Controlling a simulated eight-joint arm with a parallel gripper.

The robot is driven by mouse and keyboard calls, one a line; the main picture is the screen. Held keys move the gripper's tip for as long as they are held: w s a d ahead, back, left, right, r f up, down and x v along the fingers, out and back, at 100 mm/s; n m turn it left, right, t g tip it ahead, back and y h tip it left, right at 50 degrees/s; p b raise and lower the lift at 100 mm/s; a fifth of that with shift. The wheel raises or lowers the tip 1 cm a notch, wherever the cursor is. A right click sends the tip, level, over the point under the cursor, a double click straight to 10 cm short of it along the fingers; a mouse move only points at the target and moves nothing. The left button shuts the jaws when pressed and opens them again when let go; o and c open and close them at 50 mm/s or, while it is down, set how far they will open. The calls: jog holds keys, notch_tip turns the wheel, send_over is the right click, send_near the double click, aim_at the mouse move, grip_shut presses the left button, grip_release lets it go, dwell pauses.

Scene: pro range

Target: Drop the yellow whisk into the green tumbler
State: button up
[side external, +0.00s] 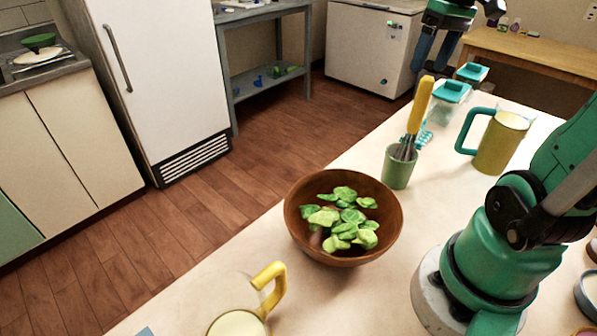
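The yellow whisk (419,106) stands in the green tumbler (397,172), handle up and leaning slightly right. Its wire end (405,149) goes down past the tumbler's rim, and its lower part is hidden inside. The tumbler stands upright on the pale table. My gripper (434,65) is at the top of the side view, above and apart from the whisk handle. Its two dark blue fingers are spread with nothing seen between them.
A wooden bowl (300,222) of green leaves stands in front of the tumbler. A yellow pitcher (499,146) with a teal handle stands to the right. Teal-lidded containers (446,105) are behind. A yellow-handled mug (270,290) is at the front. Some table between bowl and pitcher is clear.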

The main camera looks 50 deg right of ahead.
jog(key=shift+r, duration=0.1)
jog(key=shift+s+d+r, duration=0.15)
jog(key=shift+r, duration=1.2)
jog(key=shift+s+d+r, duration=0.15)
jog(key=shift+r, duration=1.15)
jog(key=w+a+f+n+t, duration=0.1)
jog(key=w+a+f+t, duration=0.2)
jog(key=a+f, duration=0.4)
jog(key=w+a+f+n+t+h, duration=0.1)
jog(key=w+a+f+n+t, duration=0.1)
jog(key=a+f, duration=0.5)
jog(key=w+a, duration=0.1)
jog(key=a, duration=0.4)
jog(key=shift+a+t, duration=0.2)
jog(key=shift+t, duration=0.2)
